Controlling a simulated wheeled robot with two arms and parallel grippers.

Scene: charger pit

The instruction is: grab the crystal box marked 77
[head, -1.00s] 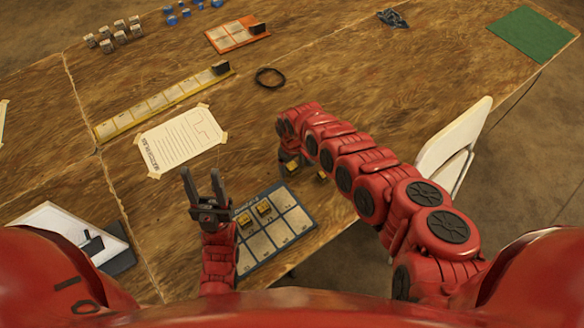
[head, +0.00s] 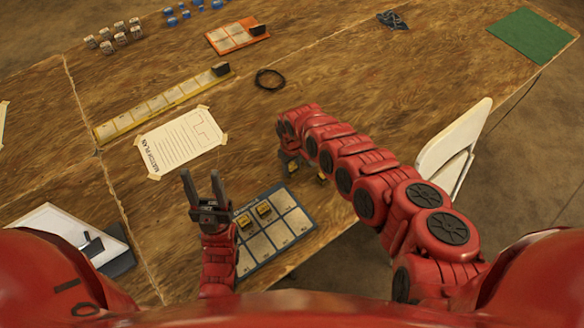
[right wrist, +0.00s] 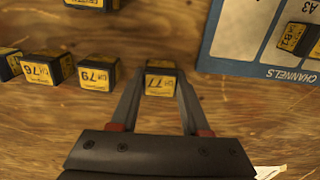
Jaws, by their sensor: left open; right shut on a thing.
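The crystal box marked 77 (right wrist: 160,80) is a small black block with a yellow label. In the right wrist view it sits between the fingertips of my right gripper (right wrist: 160,85), which is shut on it. The label looks upside down in that view. My left gripper (head: 205,188) is open and empty, fingers pointing up the picture, beside the board's left edge.
Other crystal boxes, marked 76 (right wrist: 42,70) and 79 (right wrist: 98,72), stand left of the held box in the right wrist view. The channels board (head: 290,222) holds two boxes (head: 254,214). A paper plan (head: 180,143) and a black cable ring (head: 270,79) lie beyond.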

